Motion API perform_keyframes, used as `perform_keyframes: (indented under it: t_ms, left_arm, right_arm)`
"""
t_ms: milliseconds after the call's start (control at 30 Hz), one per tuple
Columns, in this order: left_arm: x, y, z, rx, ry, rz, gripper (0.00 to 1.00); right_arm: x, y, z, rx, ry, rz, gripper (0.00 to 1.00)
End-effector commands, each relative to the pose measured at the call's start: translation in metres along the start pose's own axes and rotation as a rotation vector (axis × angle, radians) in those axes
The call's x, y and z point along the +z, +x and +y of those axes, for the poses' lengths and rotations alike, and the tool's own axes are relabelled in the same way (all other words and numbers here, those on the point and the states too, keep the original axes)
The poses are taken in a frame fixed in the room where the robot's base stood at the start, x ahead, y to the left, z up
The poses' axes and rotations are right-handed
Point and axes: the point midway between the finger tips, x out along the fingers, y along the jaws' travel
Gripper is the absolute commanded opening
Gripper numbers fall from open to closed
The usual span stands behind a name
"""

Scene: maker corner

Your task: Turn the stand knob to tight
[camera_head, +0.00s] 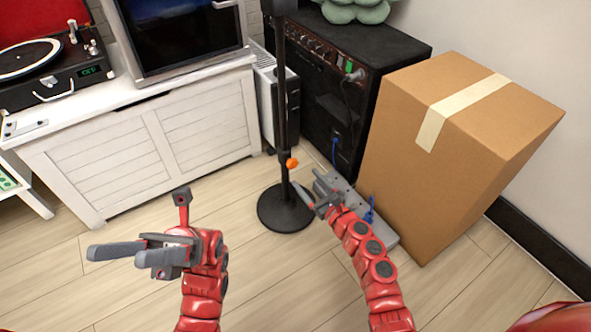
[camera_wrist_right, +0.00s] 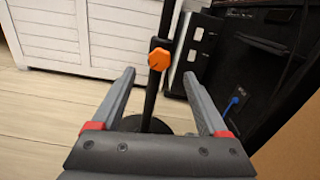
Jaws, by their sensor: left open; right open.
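A black stand with a round base (camera_head: 287,209) and an upright pole (camera_head: 281,100) stands on the floor in the middle. Its orange knob (camera_head: 292,163) sits low on the pole. In the right wrist view the knob (camera_wrist_right: 159,59) is just beyond and between the open fingers, not touched by them. My right gripper (camera_head: 311,191) is open and empty, close to the pole and just below the knob in the head view. My left gripper (camera_head: 115,254) is open and empty over the floor at the left, well away from the stand.
A cardboard box (camera_head: 405,145) and a black amplifier (camera_head: 335,70) stand to the right of the stand. A grey power strip (camera_head: 345,190) with blue plugs lies beside my right gripper. A white cabinet (camera_head: 130,150) is behind on the left. The front floor is clear.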

Motion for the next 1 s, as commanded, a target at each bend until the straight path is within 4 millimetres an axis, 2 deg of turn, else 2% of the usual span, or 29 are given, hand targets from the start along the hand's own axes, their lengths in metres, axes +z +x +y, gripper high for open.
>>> perform_keyframes:
  t_ms: [33, 200, 400, 600, 867, 1000]
  left_arm:
    - [-0.007, 0.009, -0.004, -0.029, -0.007, 0.065, 0.54]
    - [-0.030, 0.035, -0.020, -0.136, -0.031, 0.260, 0.54]
    - [-0.054, 0.051, -0.036, -0.229, -0.062, 0.426, 0.54]
    - [-0.064, 0.055, -0.043, -0.268, -0.074, 0.489, 0.54]
    - [-0.064, 0.056, -0.043, -0.271, -0.075, 0.494, 0.54]
    - [-0.064, 0.056, -0.043, -0.270, -0.075, 0.493, 0.54]
  right_arm:
    - [-0.002, 0.012, 0.001, 0.002, 0.001, -0.001, 0.77]
    - [-0.002, 0.041, 0.001, 0.000, 0.001, 0.000, 0.77]
    - [-0.001, 0.062, 0.000, -0.001, 0.001, -0.002, 0.77]
    - [-0.002, 0.070, 0.000, 0.000, 0.001, 0.002, 0.77]
    - [-0.001, 0.070, 0.000, 0.000, 0.001, 0.002, 0.77]
    - [-0.001, 0.070, 0.000, 0.000, 0.001, 0.001, 0.52]
